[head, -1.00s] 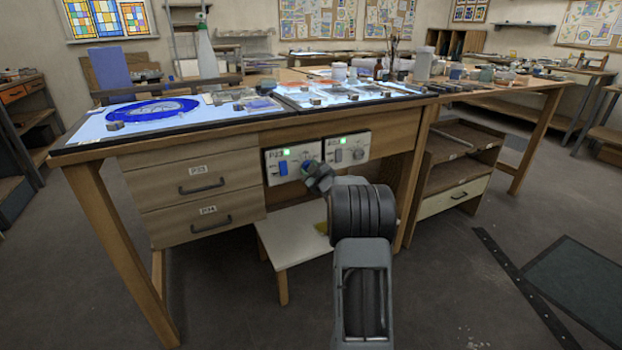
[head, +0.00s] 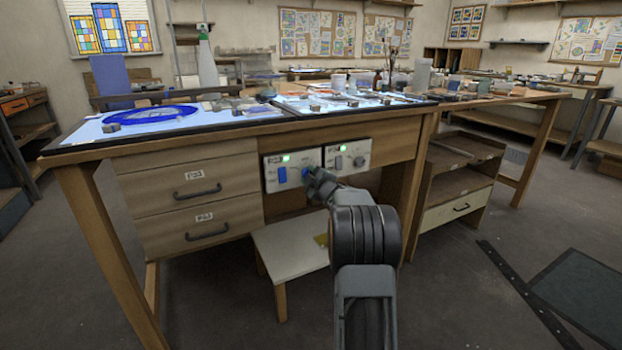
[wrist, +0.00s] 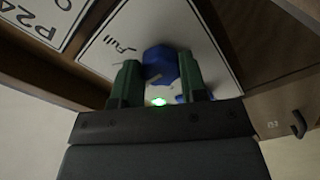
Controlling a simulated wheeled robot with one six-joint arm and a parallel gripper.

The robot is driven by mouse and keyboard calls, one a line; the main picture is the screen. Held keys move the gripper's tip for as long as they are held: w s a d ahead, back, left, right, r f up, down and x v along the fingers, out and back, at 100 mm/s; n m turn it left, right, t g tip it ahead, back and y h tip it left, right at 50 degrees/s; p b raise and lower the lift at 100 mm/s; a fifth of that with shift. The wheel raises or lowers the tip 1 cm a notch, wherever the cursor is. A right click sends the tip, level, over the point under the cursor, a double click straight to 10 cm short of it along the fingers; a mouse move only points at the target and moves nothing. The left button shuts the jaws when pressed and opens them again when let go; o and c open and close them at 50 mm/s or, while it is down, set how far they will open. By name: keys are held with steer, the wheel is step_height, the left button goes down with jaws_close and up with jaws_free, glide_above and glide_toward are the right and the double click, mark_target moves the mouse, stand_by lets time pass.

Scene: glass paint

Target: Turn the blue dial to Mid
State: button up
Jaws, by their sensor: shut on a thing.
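The blue dial (head: 305,172) is on the left white control panel (head: 271,187) under the bench top. My gripper (head: 313,178) reaches it from the front right and partly covers it. In the wrist view the blue dial (wrist: 160,62) sits between my two green fingers, which are shut on it. The word "Full" shows on the panel face beside it. The dial's pointer and the Mid mark cannot be made out. A blue switch (head: 282,175) and a lit green lamp (head: 286,158) are left of the dial.
A second panel (head: 347,157) with grey knobs is just right. A low white stool (head: 290,245) stands beneath the panels, and an open shelf unit (head: 455,185) stands right. The bench top overhangs the panels.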

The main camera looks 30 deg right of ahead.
steer(key=o, duration=0.9)
steer(key=shift+s, duration=0.1)
steer(key=s, duration=0.4)
steer(key=s+a+p, duration=0.1)
steer(key=s, duration=0.4)
steer(key=s+a+p, duration=0.1)
steer(key=s, duration=0.3)
steer(key=shift+s, duration=0.3)
